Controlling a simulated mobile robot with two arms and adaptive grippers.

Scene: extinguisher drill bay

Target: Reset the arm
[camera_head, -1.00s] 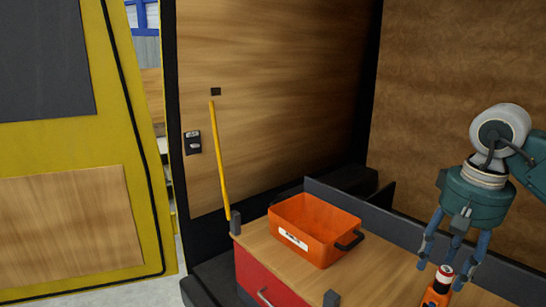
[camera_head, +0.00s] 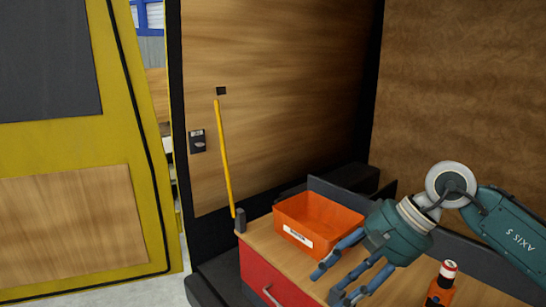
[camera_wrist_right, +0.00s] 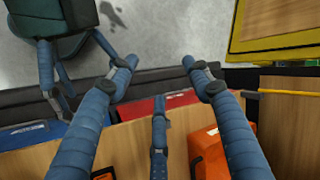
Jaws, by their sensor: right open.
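My right gripper (camera_head: 334,286), teal with blue fingers, comes in from the right in the head view. It is tilted, its fingers pointing down and left over the front of the wooden worktop (camera_head: 268,243). Its fingers are spread and empty; in the right wrist view they (camera_wrist_right: 160,62) reach toward the worktop edge. A small orange bottle with a white and red top (camera_head: 443,283) stands below the right forearm, apart from the fingers. My left gripper (camera_wrist_right: 80,75) shows at the upper left of the right wrist view, fingers apart, partly hidden; it is outside the head view.
An orange bin (camera_head: 318,221) sits on the worktop just beyond the right fingers. Below is a red drawer front (camera_head: 262,278). A yellow bar (camera_head: 225,160) leans at the wooden panel. A yellow-framed panel (camera_head: 125,125) stands left. Grey floor is open in front.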

